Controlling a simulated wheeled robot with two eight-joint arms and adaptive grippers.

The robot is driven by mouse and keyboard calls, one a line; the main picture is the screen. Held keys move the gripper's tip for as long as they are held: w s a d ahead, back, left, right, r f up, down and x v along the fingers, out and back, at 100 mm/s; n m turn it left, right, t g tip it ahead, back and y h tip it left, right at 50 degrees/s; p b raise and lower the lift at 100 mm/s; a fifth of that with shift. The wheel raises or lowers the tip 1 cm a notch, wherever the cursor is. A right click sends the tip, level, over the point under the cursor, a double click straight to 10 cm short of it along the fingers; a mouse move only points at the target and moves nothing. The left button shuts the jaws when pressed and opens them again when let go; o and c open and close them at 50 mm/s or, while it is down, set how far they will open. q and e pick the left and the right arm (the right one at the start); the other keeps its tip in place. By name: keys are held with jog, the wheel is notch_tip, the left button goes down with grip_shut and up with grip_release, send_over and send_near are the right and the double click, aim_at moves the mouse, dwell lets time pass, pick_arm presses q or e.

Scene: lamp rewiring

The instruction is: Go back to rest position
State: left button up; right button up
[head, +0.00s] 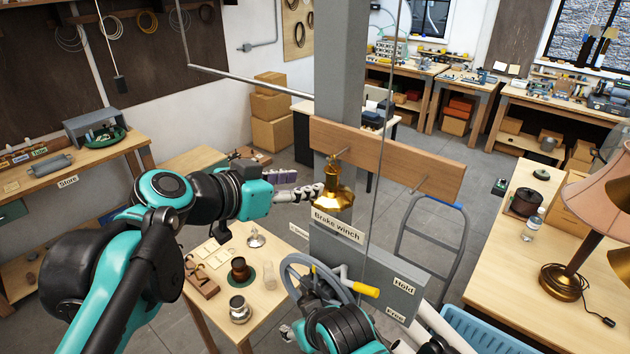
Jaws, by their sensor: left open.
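My left arm reaches in from the left, and its open gripper (303,193) is just left of a brass lamp fitting (339,194) in the head view. The fitting is in front of a wooden board (420,170) on a grey post, above the "Brake winch" label. I cannot tell whether the fingers touch it; nothing shows held between them. My right arm is low in the middle, in front of the winch panel (350,270) and its wheel (297,268). Its dark and teal wrist shows, but its fingers cannot be made out clearly.
A small table (215,270) with cups and small parts is below my left arm. A bench with a pink-shaded lamp (590,215) stands at right. A thin vertical cable (380,130) runs past the post.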

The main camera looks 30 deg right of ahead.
pick_arm(q)
jog(key=shift+s+a+r, duration=0.2)
jog(key=shift+a+r, duration=0.05)
jog(key=shift+a, duration=0.4)
dwell(1.2)
jog(key=s+a+f+n+y+b, duration=0.2)
jog(key=a+f+n+y+b, duration=0.2)
jog(key=a+f+b, duration=0.7)
jog(key=s+a+f+n+t+y+b, duration=0.1)
jog(key=s+a+f+n+y+b, duration=0.2)
jog(key=a+f+b, duration=0.9)
jog(key=s+a+f+n+t+y+b, duration=0.1)
jog(key=a+f+b, duration=1.1)
jog(key=f, duration=3)
jog(key=s+a+n+y, duration=0.2)
jog(key=a+n+y, duration=0.1)
jog(key=n+y, duration=0.1)
jog(key=shift+a+f+n+y, duration=0.2)
jog(key=shift+a+n+y, duration=0.1)
jog(key=shift+n, duration=0.6)
jog(key=shift+s+d, duration=0.1)
